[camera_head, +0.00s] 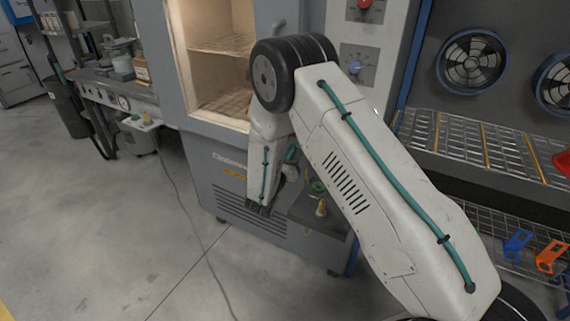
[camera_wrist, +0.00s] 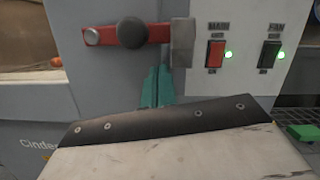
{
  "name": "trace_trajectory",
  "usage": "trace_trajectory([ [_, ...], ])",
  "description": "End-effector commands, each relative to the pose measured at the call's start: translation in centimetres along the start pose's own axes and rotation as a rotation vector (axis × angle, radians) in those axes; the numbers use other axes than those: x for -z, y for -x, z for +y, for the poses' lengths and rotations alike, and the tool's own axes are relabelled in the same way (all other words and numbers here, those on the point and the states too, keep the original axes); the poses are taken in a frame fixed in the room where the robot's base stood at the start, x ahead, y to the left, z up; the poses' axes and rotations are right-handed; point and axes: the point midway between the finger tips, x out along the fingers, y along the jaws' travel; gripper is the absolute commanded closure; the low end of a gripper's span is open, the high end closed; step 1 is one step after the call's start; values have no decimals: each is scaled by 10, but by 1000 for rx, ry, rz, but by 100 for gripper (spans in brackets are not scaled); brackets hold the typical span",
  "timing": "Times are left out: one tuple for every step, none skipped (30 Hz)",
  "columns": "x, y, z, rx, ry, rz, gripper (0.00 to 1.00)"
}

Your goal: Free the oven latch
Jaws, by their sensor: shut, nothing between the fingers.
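The oven (camera_head: 215,150) is a grey cabinet with a lit, shelved chamber in the head view. In the wrist view, a red latch bar (camera_wrist: 100,36) lies across the oven front at the top. It carries a round black knob (camera_wrist: 132,33) and a silver pin at its left end. Its right end meets a grey metal block (camera_wrist: 182,42). My gripper (camera_wrist: 158,72) has teal fingers, shut and empty, just below the bar between knob and block. I cannot tell whether the fingertips touch it. In the head view my arm hides the latch and most of the gripper.
A red switch (camera_wrist: 215,53) and a dark switch (camera_wrist: 269,53) with green lights sit right of the latch. Wire racks (camera_head: 480,140) and round fans (camera_head: 472,62) stand right of the oven. A cluttered bench (camera_head: 110,85) stands left. The floor at front left is clear except for a cable.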

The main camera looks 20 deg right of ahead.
Motion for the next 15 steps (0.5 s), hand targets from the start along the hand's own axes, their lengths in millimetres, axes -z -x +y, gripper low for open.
trace_trajectory([
  [-12,-1,1,-1,-5,-3,100],
  [-15,-2,1,-1,-4,-3,100],
  [-19,-3,1,-1,-4,-3,100],
  [-22,-4,1,0,-4,-3,100],
  [-24,-4,1,0,-4,-3,100],
  [-26,-5,1,-1,-3,-2,100],
  [-28,-5,1,-1,-3,-2,100],
  [-29,-5,1,-1,-2,-2,100],
  [-30,-5,1,-1,-2,-2,100],
  [-31,-5,1,-2,-2,-2,100],
  [-31,-5,1,-2,-2,-2,100],
  [-31,-5,1,-2,-2,-2,100],
  [-31,-5,2,-2,-2,-2,100],
  [-31,-5,2,-2,-2,-2,100],
  [-31,-5,2,-2,-2,-2,100],
])
